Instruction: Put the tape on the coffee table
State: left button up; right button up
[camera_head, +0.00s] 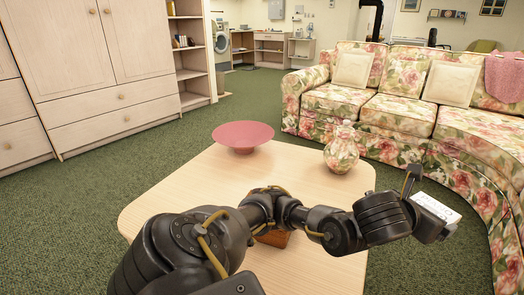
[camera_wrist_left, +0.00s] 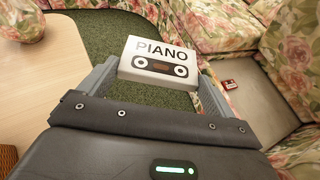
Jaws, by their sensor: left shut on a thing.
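The tape, a white cassette box marked "PIANO" (camera_wrist_left: 158,62), is held between the two fingers of my left gripper (camera_wrist_left: 155,80). In the head view the tape (camera_head: 437,207) shows as a white slab at the right, partly hidden by my left gripper (camera_head: 425,205). The coffee table (camera_head: 170,195) is pale wood with rounded corners and lies under my left arm. The tape is held out past the table's right edge, with green carpet behind it in the wrist view. My right gripper is not in view.
A pink bowl (camera_head: 243,136) and a floral vase (camera_head: 341,150) stand on the table's far part. A brown object (camera_head: 273,238) on the table is partly hidden by my arm. A floral sofa (camera_head: 400,105) curves around the right; a small red item (camera_wrist_left: 231,84) lies there.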

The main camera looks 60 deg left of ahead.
aim_at(316, 270)
jog(key=k, duration=1.45)
jog(key=u, duration=0.35)
